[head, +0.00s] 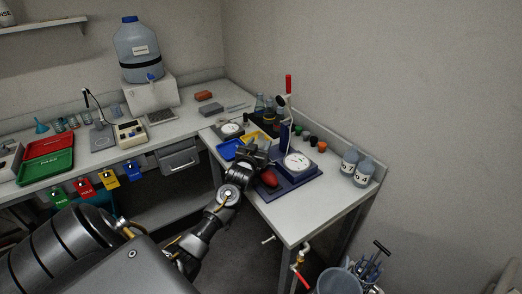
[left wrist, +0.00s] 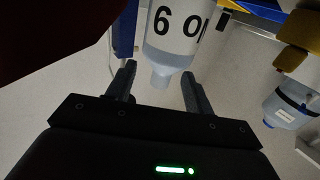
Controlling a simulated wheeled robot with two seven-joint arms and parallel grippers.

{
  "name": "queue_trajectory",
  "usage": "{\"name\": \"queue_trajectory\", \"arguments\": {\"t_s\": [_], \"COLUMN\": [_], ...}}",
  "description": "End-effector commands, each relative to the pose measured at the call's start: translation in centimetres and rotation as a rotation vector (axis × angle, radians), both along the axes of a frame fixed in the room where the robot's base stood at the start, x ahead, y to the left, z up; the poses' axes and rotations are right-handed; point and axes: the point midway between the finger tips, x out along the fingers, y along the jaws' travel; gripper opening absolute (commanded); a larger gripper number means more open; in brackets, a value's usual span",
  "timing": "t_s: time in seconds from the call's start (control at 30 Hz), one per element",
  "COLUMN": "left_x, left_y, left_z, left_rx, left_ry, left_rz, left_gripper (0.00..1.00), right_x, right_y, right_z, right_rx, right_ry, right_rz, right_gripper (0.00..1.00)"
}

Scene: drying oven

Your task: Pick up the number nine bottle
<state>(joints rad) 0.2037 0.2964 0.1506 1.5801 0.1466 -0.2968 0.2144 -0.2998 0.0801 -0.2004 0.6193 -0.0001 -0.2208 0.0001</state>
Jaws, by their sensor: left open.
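The number nine bottle (left wrist: 172,42) is pale and translucent and shows upside down in the left wrist view. My left gripper (left wrist: 157,84) is open. In the head view my left gripper (head: 256,154) is over the right-hand bench, beside the dial scale, and I cannot make out this bottle there. My right gripper is not in view.
Two labelled bottles (head: 349,161) (head: 364,173) stand at the bench's right end. A large water jug (head: 138,52) stands at the back. The bench front right is clear.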

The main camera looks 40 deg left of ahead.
Motion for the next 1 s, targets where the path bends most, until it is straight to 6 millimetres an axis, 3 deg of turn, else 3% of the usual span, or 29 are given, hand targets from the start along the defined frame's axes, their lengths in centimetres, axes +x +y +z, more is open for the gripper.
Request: {"name": "queue_trajectory", "arguments": {"t_s": [0.13,0.47,0.77,1.0], "left_x": [0.5,4.2,4.6,4.6], "left_y": [0.3,2.1,2.3,2.2], "left_z": [0.3,0.6,0.5,0.5], "left_rx": [0.000,0.000,0.000,0.000], "left_ry": [0.000,0.000,0.000,0.000], "left_rz": [0.001,0.002,0.001,0.002], "left_gripper": [0.52,0.52,0.52,0.25], "right_x": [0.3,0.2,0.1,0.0], "right_y": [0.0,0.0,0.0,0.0], "right_z": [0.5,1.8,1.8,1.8], "right_rx": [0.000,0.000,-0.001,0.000], "right_ry": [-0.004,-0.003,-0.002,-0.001], "right_rz": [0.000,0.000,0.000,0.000], "right_gripper": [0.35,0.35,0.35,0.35]}}
